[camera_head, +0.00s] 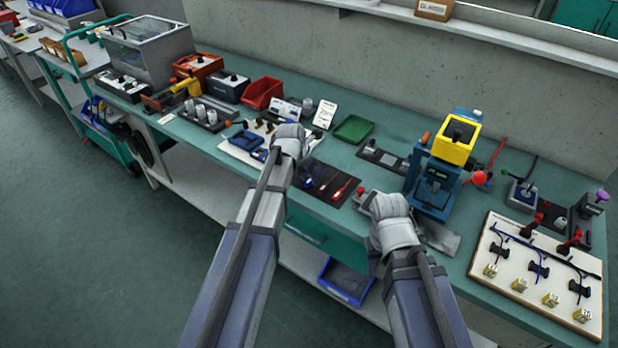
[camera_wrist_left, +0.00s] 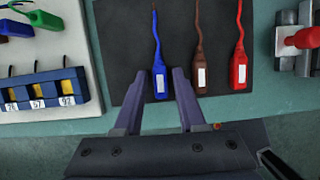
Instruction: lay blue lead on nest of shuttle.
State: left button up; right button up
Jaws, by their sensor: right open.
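The blue lead (camera_wrist_left: 160,82), with a white label on its housing, lies on a dark mat (camera_wrist_left: 220,50) beside a brown lead (camera_wrist_left: 198,75) and a red lead (camera_wrist_left: 239,70). My left gripper (camera_wrist_left: 157,88) is open, its two fingers on either side of the blue housing, apparently not touching it. In the head view my left gripper (camera_head: 288,150) is above the mat's left end, its fingers hidden by its wrist. My right gripper (camera_head: 385,205) is over the front of the bench, open, with no object visible in it. I cannot tell which fixture is the shuttle's nest.
A blue block with yellow slots (camera_wrist_left: 45,92) stands left of the mat. A blue press with a yellow top (camera_head: 455,145) stands right of the mat. A pale board with cable fixtures (camera_head: 500,250) lies at the right. A green tray (camera_head: 353,129) stands behind the mat.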

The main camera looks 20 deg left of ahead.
pick_arm(q)
grip_shut()
jog(key=shift+r, duration=0.1)
pick_arm(e)
jog(key=shift+r, duration=0.1)
pick_arm(q)
jog(key=shift+r+p, duration=2.95)
jog(key=shift+p, duration=0.1)
pick_arm(e)
notch_tip(320, 180, up, 6)
jog(key=shift+f, duration=0.1)
